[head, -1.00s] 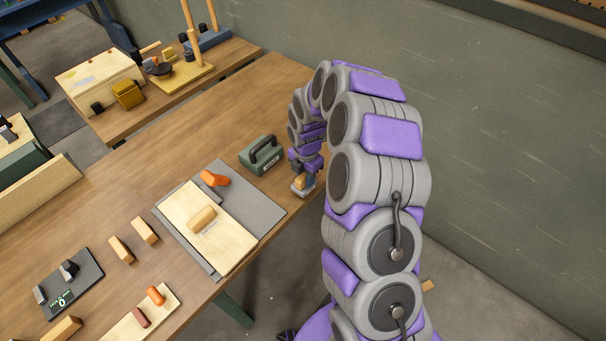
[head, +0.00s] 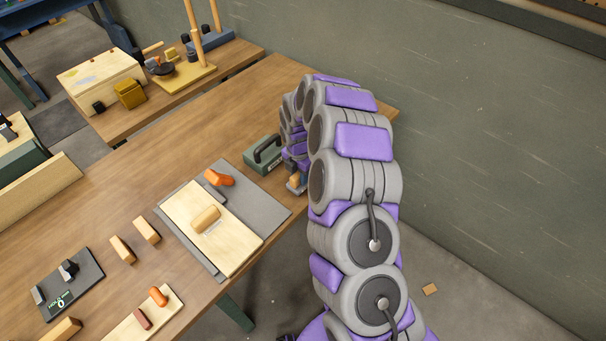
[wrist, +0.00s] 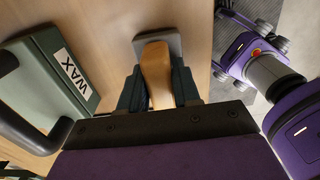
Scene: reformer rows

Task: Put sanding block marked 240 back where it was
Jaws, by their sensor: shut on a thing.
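My gripper (wrist: 158,90) is shut on a sanding block with a wooden handle (wrist: 156,72) and a grey base, seen in the wrist view over the wooden table. Another block with a tan handle (head: 206,219) lies on a pale board (head: 232,248) on a grey mat. An orange-handled tool (head: 219,178) lies at the mat's far end.
The WAX box with its black handle also shows left in the wrist view (wrist: 49,79). Two wooden blocks (head: 134,238) lie left of the board. A dark HOLD mat (head: 68,283) and a small board with red and orange pieces (head: 146,312) are nearer.

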